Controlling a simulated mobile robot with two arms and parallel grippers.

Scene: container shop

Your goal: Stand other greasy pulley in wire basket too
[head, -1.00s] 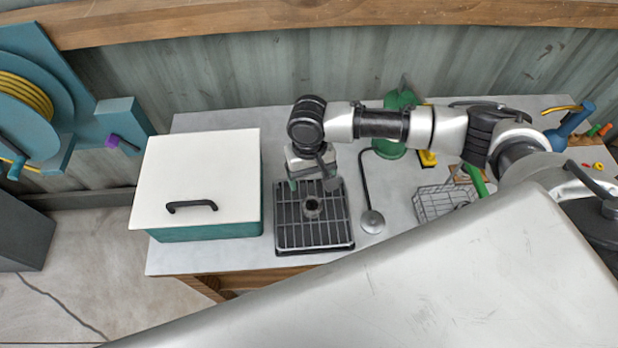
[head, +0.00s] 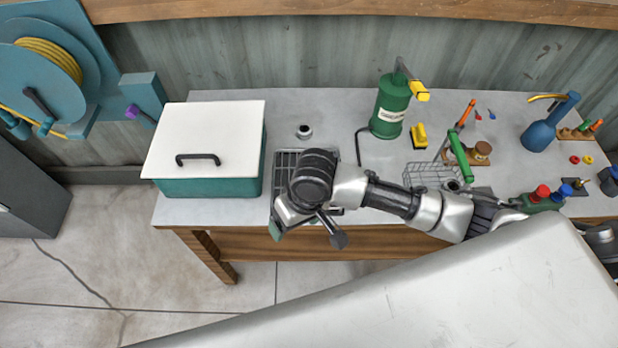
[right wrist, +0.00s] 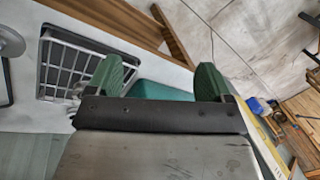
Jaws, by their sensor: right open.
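In the head view the wire basket (head: 420,172) stands on the bench behind my right forearm, with a small dark round part (head: 452,185) inside it, seemingly a pulley. A small dark ring-shaped part with a pale rim (head: 304,131) sits on the bench behind the dark gridded tray (head: 288,158); it may be the other pulley. My right gripper (head: 307,236) is over the tray's front edge, its fingers apart and empty. In the right wrist view its green finger pads (right wrist: 160,80) are wide apart beside the tray. My arm hides much of the tray. My left gripper is not in view.
A teal box with a white lid (head: 215,130) stands left of the tray. A green can (head: 390,105), a yellow block (head: 418,135) and a blue bottle (head: 550,122) stand farther right.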

